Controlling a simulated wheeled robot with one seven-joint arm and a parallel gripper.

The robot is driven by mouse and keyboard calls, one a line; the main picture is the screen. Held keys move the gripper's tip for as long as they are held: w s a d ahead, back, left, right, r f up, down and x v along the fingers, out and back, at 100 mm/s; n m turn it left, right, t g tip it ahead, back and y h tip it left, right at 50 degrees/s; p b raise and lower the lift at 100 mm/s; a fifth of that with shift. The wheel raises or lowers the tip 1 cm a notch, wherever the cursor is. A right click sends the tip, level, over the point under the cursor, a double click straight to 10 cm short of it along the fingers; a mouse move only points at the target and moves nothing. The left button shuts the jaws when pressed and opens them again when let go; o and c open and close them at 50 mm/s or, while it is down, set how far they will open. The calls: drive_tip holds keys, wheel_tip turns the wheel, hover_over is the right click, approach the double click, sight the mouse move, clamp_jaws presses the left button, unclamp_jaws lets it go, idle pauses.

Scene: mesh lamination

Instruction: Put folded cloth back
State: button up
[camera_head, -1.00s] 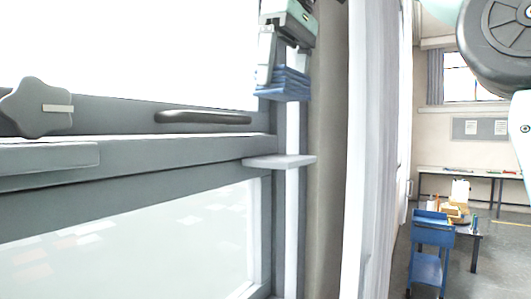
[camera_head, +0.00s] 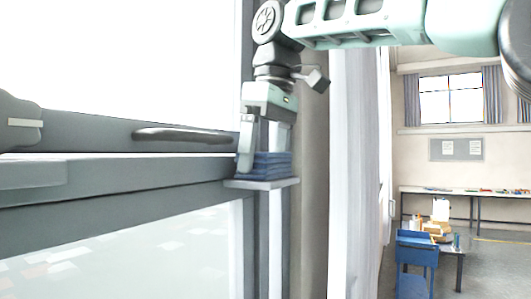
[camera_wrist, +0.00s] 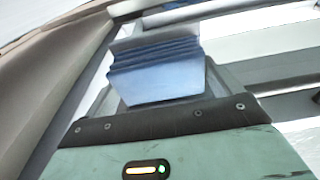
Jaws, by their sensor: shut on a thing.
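The folded blue cloth (camera_head: 271,166) sits in several layers at the small grey shelf (camera_head: 262,184) beside the window frame. In the head view its underside meets the shelf top, or is very close to it. My gripper (camera_head: 262,160) points down from above and is shut on the cloth; one finger shows along the cloth's left side. In the wrist view the cloth (camera_wrist: 158,70) fills the space beyond the gripper's dark edge, its folds stacked. The fingertips are mostly hidden there.
A window with a dark handle (camera_head: 182,135) and grey frame is at the left. A pale curtain (camera_head: 350,180) hangs right of the shelf. Farther right are a blue cart (camera_head: 416,250) and a long table (camera_head: 470,194) against the far wall.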

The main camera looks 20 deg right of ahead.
drive_tip(key=o, duration=0.6)
drive_tip(key=shift+r, duration=0.1)
drive_tip(key=r+p, duration=0.1)
drive_tip(key=r, duration=0.3)
drive_tip(key=s+r+p, duration=0.1)
drive_tip(key=r, duration=0.3)
drive_tip(key=d+r, duration=0.1)
drive_tip(key=r, duration=0.2)
drive_tip(key=shift+s+r+p, duration=0.2)
drive_tip(key=shift+r+p, duration=0.2)
